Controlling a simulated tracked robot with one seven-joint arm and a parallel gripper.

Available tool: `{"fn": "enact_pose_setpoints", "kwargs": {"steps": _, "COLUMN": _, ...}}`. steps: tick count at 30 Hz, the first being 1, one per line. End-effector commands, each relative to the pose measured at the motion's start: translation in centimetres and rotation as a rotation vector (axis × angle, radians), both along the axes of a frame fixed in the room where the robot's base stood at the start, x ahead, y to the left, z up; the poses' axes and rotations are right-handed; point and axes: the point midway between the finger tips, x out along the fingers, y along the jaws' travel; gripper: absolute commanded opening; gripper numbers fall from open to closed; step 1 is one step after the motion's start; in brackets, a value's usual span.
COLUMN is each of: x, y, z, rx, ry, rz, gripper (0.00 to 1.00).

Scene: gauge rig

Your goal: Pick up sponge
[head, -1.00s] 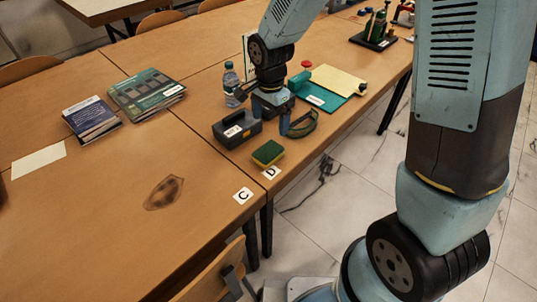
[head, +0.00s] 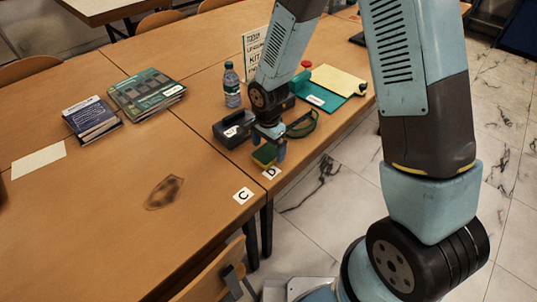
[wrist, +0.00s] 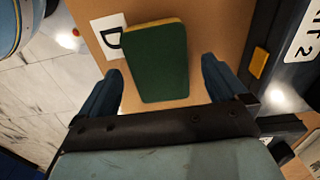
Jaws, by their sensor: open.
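The sponge (head: 263,158), green on one face and yellow on the other, lies flat on the wooden table next to the label D (head: 271,172). In the wrist view the sponge (wrist: 159,62) shows its green face between the two fingers of my gripper (wrist: 163,83). The fingers are apart, with a gap on each side of the sponge. In the head view my gripper (head: 268,146) is just over the sponge and hides part of it. Whether the fingertips are down at the sponge's height is hard to tell.
A dark case (head: 234,128) stands close beside the sponge. Safety goggles (head: 303,124), a water bottle (head: 232,86) and a teal clipboard (head: 322,97) are behind. The table's front edge is near. Books (head: 146,94) lie farther left; the table around label C (head: 243,195) is mostly clear.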

Motion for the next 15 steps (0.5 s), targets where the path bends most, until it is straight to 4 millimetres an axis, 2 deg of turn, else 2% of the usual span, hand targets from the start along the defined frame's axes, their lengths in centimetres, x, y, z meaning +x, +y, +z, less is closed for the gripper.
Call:
{"fn": "enact_pose_setpoints", "kwargs": {"steps": 4, "x": -0.01, "y": -0.01, "z": -1.19, "rx": -0.001, "ry": 0.001, "rz": 0.000, "gripper": 0.99}}
{"fn": "enact_pose_setpoints", "kwargs": {"steps": 13, "x": 0.03, "y": -0.01, "z": -1.41, "rx": 0.001, "ry": -0.001, "rz": -0.001, "gripper": 0.99}}
{"fn": "enact_pose_setpoints", "kwargs": {"steps": 15, "x": 0.03, "y": -0.01, "z": -1.41, "rx": 0.001, "ry": -0.001, "rz": -0.001, "gripper": 0.92}}
